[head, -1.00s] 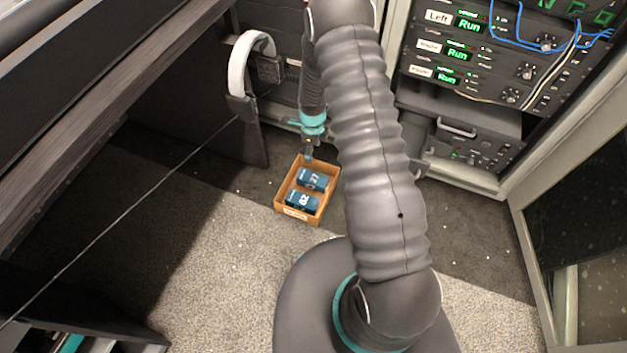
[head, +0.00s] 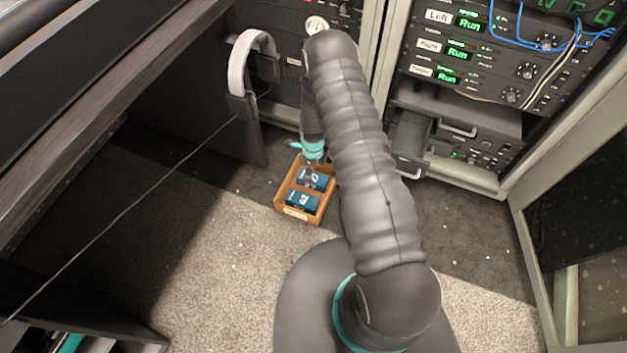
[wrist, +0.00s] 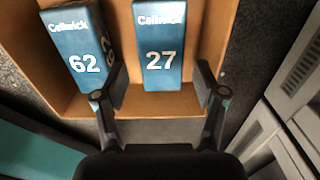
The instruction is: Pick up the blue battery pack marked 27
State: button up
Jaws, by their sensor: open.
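The blue battery pack marked 27 (wrist: 159,45) lies in a small open brown box (wrist: 158,104), on the right in the wrist view. In the head view this pack (head: 322,183) is the farther one, partly covered by my gripper. My gripper (wrist: 163,88) is open and empty between its fingers. In the wrist view its fingers reach toward the near end of pack 27, one on each side; I cannot tell how high above it they are. A second blue pack, marked 62 (wrist: 84,48), lies to its left, close to the left finger.
The box (head: 293,215) stands on the carpet. A dark desk panel with white headphones (head: 240,65) hangs to its left. A rack of equipment (head: 458,75) stands at the right, with a dark drawer unit (head: 411,137) below.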

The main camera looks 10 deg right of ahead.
jog(key=shift+f, duration=2.2)
grip_shut()
